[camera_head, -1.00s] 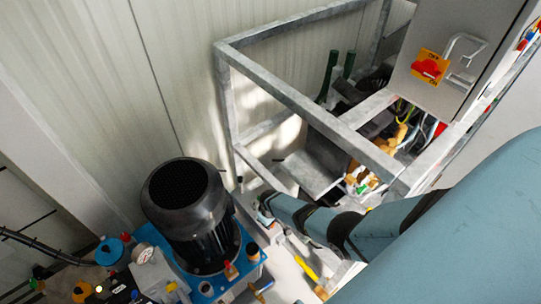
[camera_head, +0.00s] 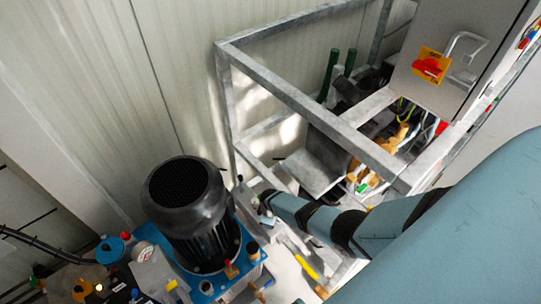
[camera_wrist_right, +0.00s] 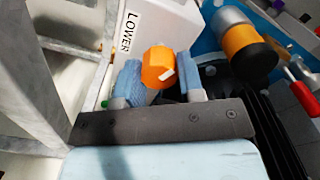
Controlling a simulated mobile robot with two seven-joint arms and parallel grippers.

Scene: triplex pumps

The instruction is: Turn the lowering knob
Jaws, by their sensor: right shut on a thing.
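The orange lowering knob (camera_wrist_right: 158,67) shows in the right wrist view, with a white mark on its side. In the head view my right arm reaches in from the right, and the right gripper (camera_head: 264,203) is small beside the black motor; the knob cannot be made out there. My left gripper is in neither view.
A black motor (camera_head: 190,215) stands on a blue base left of my right gripper. A grey metal frame (camera_head: 300,97) rises behind the arm. A grey cabinet (camera_head: 440,50) with a red switch (camera_head: 427,67) is at upper right. A yellow-handled lever (camera_head: 303,266) lies below the wrist.

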